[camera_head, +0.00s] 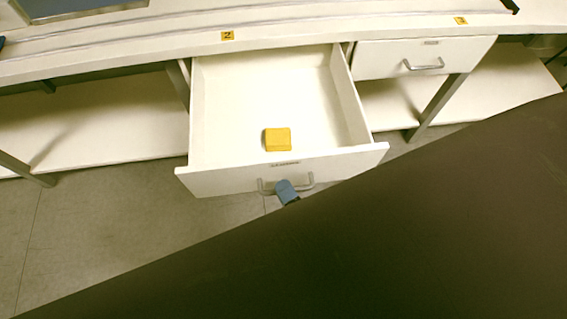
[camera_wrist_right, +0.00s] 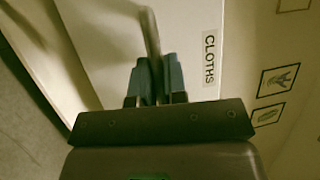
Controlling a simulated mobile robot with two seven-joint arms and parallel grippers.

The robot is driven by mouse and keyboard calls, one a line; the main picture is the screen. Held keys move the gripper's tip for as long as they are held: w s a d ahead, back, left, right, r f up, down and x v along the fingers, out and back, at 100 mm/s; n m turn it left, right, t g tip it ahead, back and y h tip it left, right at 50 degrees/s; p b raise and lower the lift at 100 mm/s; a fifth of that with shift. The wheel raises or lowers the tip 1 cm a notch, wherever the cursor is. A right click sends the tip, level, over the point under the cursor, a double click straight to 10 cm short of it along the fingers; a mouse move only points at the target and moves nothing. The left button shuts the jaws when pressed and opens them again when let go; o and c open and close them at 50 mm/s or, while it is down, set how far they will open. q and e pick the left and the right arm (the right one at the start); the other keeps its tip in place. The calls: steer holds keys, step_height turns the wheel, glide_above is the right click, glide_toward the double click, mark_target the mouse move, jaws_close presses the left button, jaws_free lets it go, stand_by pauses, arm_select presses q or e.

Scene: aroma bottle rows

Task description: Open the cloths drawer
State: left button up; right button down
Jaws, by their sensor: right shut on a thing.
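The white cloths drawer (camera_head: 282,175) is pulled well out from under the bench. Inside it lies one folded yellow cloth (camera_head: 278,139). In the right wrist view the drawer front (camera_wrist_right: 100,45) carries a label (camera_wrist_right: 209,60) reading CLOTHS. My right gripper (camera_head: 287,191) is at the drawer's metal handle (camera_head: 308,181). In the right wrist view its blue fingers (camera_wrist_right: 155,75) are shut on the handle bar (camera_wrist_right: 150,32). My left gripper is not in view.
A second, closed drawer (camera_head: 425,58) with its own handle is at the right. The white bench top (camera_head: 130,52) runs above, with a yellow tag marked 2 (camera_head: 227,35). A lower shelf (camera_head: 100,125) and bench legs stand at the left. A large dark shape covers the lower right.

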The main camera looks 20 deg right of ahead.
steer(key=shift+s, duration=0.1)
steer(key=c, duration=1.2)
jaws_free()
steer(key=shift+v, duration=3.75)
